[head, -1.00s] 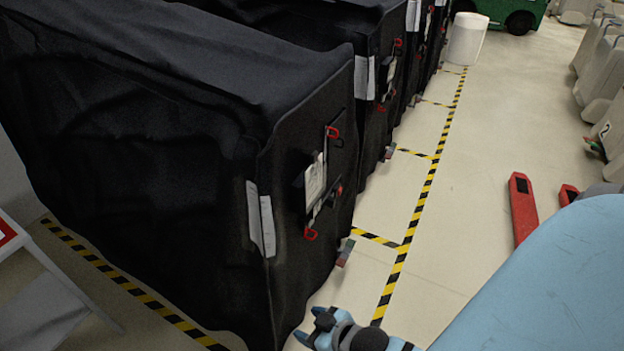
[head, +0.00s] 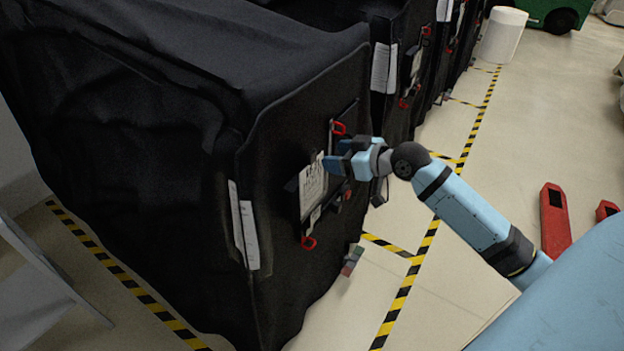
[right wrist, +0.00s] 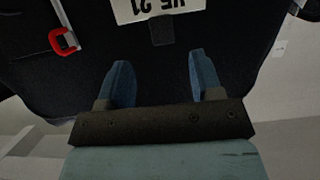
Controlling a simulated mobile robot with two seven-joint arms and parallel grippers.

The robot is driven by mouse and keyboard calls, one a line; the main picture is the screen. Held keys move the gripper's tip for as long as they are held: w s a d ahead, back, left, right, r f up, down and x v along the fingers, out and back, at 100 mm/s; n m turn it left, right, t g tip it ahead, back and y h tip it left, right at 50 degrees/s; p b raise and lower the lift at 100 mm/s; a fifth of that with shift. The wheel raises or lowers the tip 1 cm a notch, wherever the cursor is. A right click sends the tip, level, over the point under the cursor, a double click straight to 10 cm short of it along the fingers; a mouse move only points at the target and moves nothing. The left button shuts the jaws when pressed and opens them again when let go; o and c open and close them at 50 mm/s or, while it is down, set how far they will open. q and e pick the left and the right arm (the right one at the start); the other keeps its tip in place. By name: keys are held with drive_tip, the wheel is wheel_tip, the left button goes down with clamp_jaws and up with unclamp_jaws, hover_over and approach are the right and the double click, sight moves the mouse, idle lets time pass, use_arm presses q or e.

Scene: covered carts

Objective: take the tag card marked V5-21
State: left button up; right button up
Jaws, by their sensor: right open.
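The white tag card (head: 313,185) sits in a dark holder on the end face of the nearest black covered cart (head: 285,150). Its print is too small to read in the head view. In the right wrist view a white card (right wrist: 160,8) shows at the top edge, cut off, with upside-down print that looks like V5 21. My right gripper (head: 335,157) is beside the card's upper right in the head view. In the right wrist view its two fingers (right wrist: 160,60) are apart with nothing between them, short of the card. My left gripper is not seen.
Red clips (head: 308,243) sit around the holder. Two white paper strips (head: 249,235) hang at the cart's near corner. More covered carts (head: 398,30) stand behind. A white cylinder (head: 503,35) stands farther back. Floor right of the striped tape (head: 425,245) is largely clear.

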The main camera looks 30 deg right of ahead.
sight(314, 154)
drive_tip(key=p+x, duration=0.1)
drive_tip(key=x, duration=0.6)
drive_tip(key=shift+w+a+r, duration=0.1)
drive_tip(key=shift+w+a, duration=0.05)
drive_tip(key=shift+a, duration=0.15)
drive_tip(key=shift+c, duration=0.4)
clamp_jaws()
